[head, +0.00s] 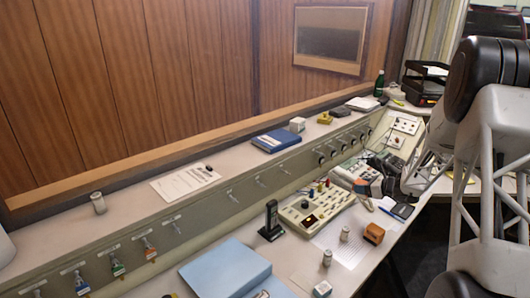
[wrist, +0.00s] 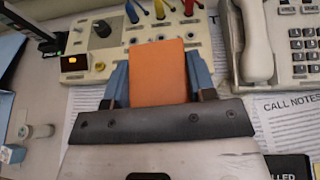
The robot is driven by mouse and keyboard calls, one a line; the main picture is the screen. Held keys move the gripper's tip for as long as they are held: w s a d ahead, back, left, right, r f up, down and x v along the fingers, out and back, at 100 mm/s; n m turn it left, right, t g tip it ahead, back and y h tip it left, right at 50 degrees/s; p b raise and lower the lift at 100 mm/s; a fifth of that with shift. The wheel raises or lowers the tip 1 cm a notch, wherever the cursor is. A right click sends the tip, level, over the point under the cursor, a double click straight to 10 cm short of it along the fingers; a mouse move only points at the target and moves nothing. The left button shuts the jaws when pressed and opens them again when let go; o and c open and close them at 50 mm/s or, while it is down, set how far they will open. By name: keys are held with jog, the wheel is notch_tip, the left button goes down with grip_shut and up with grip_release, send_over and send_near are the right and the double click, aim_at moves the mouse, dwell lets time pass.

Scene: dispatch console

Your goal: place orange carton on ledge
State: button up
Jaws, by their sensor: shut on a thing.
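In the wrist view the orange carton (wrist: 158,72) stands between the two blue fingers of my gripper (wrist: 158,90), which is shut on it. The carton's lower part is hidden behind the dark grey palm edge. It is seen against the lower edge of the keyed console; its height above the desk is unclear. The ledge (head: 236,166) is the long pale shelf along the wood-panelled wall in the head view. My gripper cannot be made out clearly in the head view. A small orange-brown box (head: 374,233) shows there over the desk; I cannot tell whether it is the held carton.
Below are the keyed console (head: 313,205), a black handset (head: 271,221) and a blue folder (head: 226,268). A telephone (wrist: 257,45) is right of the carton.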

jog(key=s+a+r+n+g, duration=0.1)
jog(key=s+a+r, duration=0.3)
jog(key=a, duration=1.1)
jog(key=s+a+r+n+g+y, duration=0.1)
jog(key=s+a+r, duration=0.3)
jog(key=a+r, duration=0.4)
jog(key=s+a+r+n+g+y, duration=0.1)
jog(key=s+a+r, duration=0.3)
jog(key=a, duration=1.8)
notch_tip(320, 180, up, 3)
jog(key=shift+s+n, duration=0.15)
jog(key=shift+n, duration=0.15)
jog(key=shift+g, duration=0.4)
jog(key=w+a, duration=0.1)
jog(key=w, duration=0.4)
jog(key=w+a+f, duration=0.1)
jog(key=w+a, duration=0.1)
jog(key=w, duration=0.3)
jog(key=w+a, duration=0.2)
jog(key=w, duration=0.3)
jog(key=shift+a+f, duration=0.25)
jog(key=shift+f, duration=0.05)
jog(key=shift+f, duration=0.1)
jog(key=shift+f, duration=1.65)
jog(key=shift+f, duration=0.15)
jog(key=o, duration=0.9)
jog(key=shift+o, duration=0.2)
